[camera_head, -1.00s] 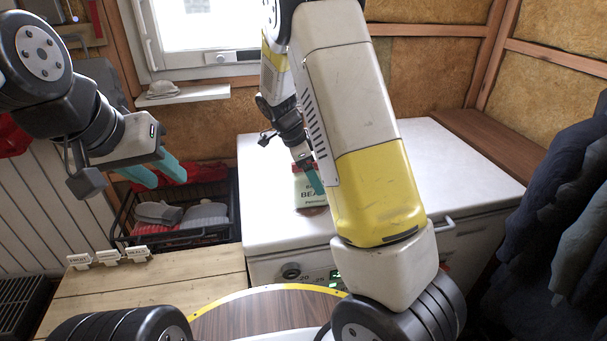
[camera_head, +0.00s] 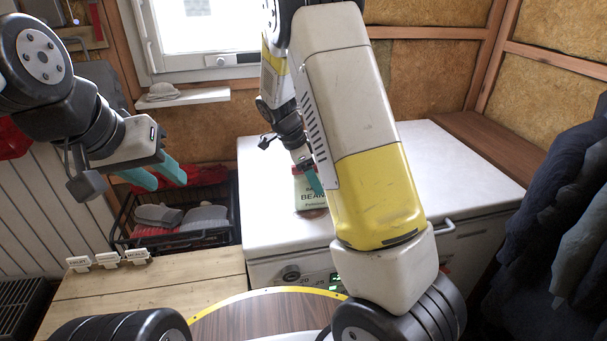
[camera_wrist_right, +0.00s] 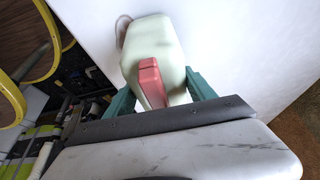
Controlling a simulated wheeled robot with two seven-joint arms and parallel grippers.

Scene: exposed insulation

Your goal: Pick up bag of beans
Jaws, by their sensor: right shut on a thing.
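The bag of beans (camera_head: 307,200) is a pale green pack with a "BEAN" label and a red part at its top. It is at the white chest freezer's near left part, partly hidden by my right arm. In the right wrist view the bag (camera_wrist_right: 158,48) sits between the teal fingers of my right gripper (camera_wrist_right: 160,95), which is shut on it. In the head view my right gripper (camera_head: 314,181) is at the bag's top. I cannot tell whether the bag touches the lid. My left gripper (camera_head: 157,176) is open and empty above the black crate.
The white freezer lid (camera_head: 440,170) is otherwise clear. A wooden bench (camera_head: 150,290) with small labels is in front. Dark jackets (camera_head: 550,220) hang at the right. A window sill (camera_head: 185,96) is behind.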

